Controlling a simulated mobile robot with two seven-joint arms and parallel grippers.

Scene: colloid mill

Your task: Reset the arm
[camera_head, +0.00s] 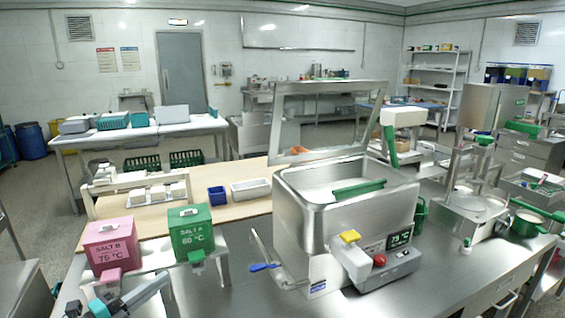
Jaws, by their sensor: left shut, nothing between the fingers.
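My left gripper (160,283) shows at the bottom left, grey with teal parts, in front of the pink and green boxes. It is shut and holds nothing. Part of the left arm is cut off by the lower picture edge. My right gripper is not in view.
A pink box marked SALT B (110,243) and a green box marked SALT A (190,232) stand on a metal stand near my left gripper. A steel tank (300,225) with a raised lid and a control box (385,268) stand at the middle. A blue-handled lever (264,267) juts out at the tank's left. Bare steel tabletop (225,295) lies between.

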